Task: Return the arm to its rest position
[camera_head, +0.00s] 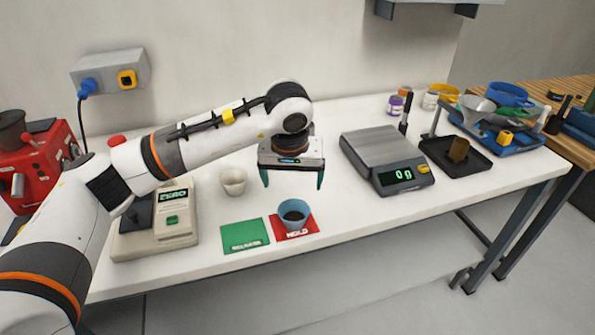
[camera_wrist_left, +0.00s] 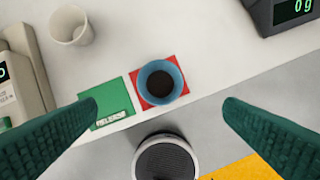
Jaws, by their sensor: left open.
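My left arm (camera_head: 190,148) comes in from the left over the table. My left gripper (camera_head: 292,180) points down, open and empty, above the white table behind the blue cup. In the left wrist view its two green fingers (camera_wrist_left: 160,112) are spread wide with nothing between them. The blue cup (camera_head: 295,212) holds something dark and stands on the red card marked HOLD (camera_head: 290,235). It also shows in the left wrist view (camera_wrist_left: 177,72), apart from the fingers. My right gripper is in neither view.
A green card (camera_head: 243,236) lies left of the red card, with a white cup (camera_head: 233,181) behind it. A beige device (camera_head: 155,235) stands at left, a scale reading 0 g (camera_head: 385,160) at right. A red machine (camera_head: 35,160) and a wall box (camera_head: 110,72) are beyond my arm.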

